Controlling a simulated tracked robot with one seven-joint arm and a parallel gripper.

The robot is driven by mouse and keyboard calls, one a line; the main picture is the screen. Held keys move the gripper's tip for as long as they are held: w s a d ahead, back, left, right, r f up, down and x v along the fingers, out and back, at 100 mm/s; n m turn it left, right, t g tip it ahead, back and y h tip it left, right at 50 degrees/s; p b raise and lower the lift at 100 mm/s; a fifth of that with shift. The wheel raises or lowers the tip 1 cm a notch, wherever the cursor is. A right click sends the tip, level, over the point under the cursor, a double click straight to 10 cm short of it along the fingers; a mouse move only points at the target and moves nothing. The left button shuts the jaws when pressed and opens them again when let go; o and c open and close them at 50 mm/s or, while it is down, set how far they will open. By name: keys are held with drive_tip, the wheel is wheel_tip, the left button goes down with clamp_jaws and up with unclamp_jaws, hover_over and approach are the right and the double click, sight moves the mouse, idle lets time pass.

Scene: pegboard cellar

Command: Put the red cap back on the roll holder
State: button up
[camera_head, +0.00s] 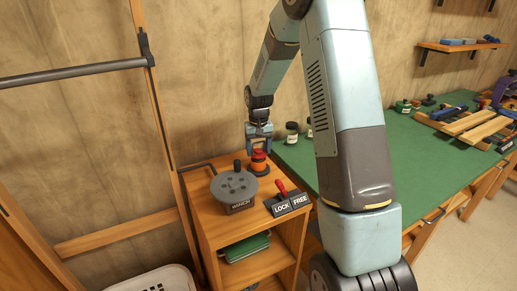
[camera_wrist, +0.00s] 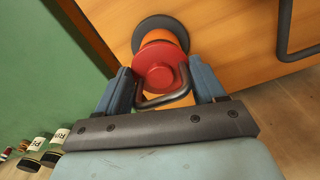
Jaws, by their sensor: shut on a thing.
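The red cap (camera_head: 259,154) is a round disc with a small raised knob, and it also shows in the wrist view (camera_wrist: 156,82). My gripper (camera_head: 258,146) reaches down over the cabinet, its two blue fingers on either side of the cap in the wrist view (camera_wrist: 162,86). It is shut on the cap. The roll holder, with an orange roll (camera_wrist: 160,37) and a dark round base (camera_wrist: 178,30), stands upright on the cabinet top directly below. The cap overlaps the roll in both views. I cannot tell whether the cap touches it.
A grey winch drum (camera_head: 233,186) stands left of the holder, and a LOCK/FREE lever block (camera_head: 289,203) stands in front, on the wooden cabinet (camera_head: 207,225). A green-topped bench (camera_head: 415,137) with jars (camera_head: 292,132) is to the right. A dark bent bar (camera_wrist: 285,40) shows in the wrist view.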

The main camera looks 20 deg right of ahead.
drive_tip(key=shift+f, duration=0.35)
idle(0.4)
drive_tip(key=o, duration=1.1)
drive_tip(key=shift+r, duration=3.5)
clamp_jaws()
